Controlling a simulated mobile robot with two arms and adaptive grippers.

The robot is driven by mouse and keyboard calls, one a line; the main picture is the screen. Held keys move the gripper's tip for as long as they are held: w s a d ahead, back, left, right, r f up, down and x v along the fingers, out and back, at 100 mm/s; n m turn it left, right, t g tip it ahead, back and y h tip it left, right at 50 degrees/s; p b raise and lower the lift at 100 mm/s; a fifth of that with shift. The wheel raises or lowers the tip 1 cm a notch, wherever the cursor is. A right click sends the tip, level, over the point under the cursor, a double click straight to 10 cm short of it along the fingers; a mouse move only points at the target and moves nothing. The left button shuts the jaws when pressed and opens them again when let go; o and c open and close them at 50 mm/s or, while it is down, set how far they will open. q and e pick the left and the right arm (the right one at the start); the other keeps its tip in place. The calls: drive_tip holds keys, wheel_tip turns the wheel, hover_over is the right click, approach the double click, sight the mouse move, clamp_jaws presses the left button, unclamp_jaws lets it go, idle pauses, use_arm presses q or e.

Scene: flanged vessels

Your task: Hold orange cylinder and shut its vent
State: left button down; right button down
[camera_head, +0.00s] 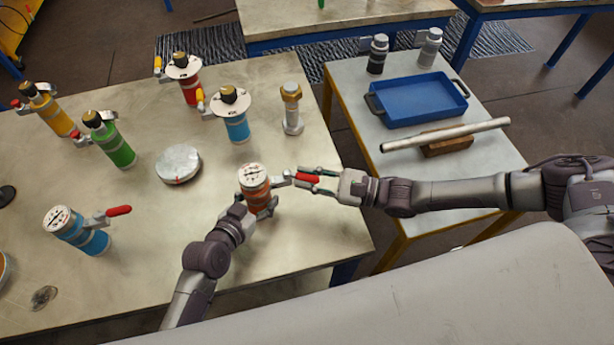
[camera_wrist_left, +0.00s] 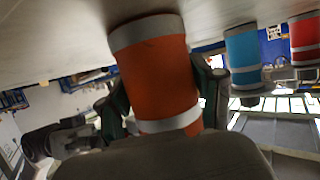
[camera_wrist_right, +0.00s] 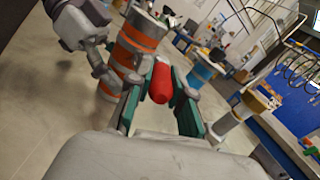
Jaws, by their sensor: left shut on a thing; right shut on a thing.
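The orange cylinder (camera_head: 258,196) stands upright near the front edge of the table, a white dial face on its top. My left gripper (camera_head: 262,213) is shut around its body; the left wrist view shows the orange body (camera_wrist_left: 162,80) between the two fingers. The vent's red handle (camera_head: 307,178) sticks out to the right from the cylinder's top. My right gripper (camera_head: 310,180) is shut on this handle. In the right wrist view the red handle (camera_wrist_right: 160,82) lies between the fingers, with the orange cylinder (camera_wrist_right: 135,42) behind it.
A blue cylinder (camera_head: 236,127), a red one (camera_head: 190,88), a green one (camera_head: 116,147), a yellow one (camera_head: 54,115) and another blue one (camera_head: 85,236) stand around. A metal disc (camera_head: 178,164) and a large bolt (camera_head: 291,108) are nearby. A side table holds a blue tray (camera_head: 417,101).

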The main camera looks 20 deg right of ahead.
drive_tip(key=shift+a+r, duration=0.1)
drive_tip(key=shift+r, duration=0.05)
drive_tip(key=c, duration=1)
unclamp_jaws()
drive_tip(key=shift+c, duration=0.2)
drive_tip(key=shift+s+d, duration=0.2)
drive_tip(key=shift+d, duration=0.3)
drive_tip(key=v, duration=1.1)
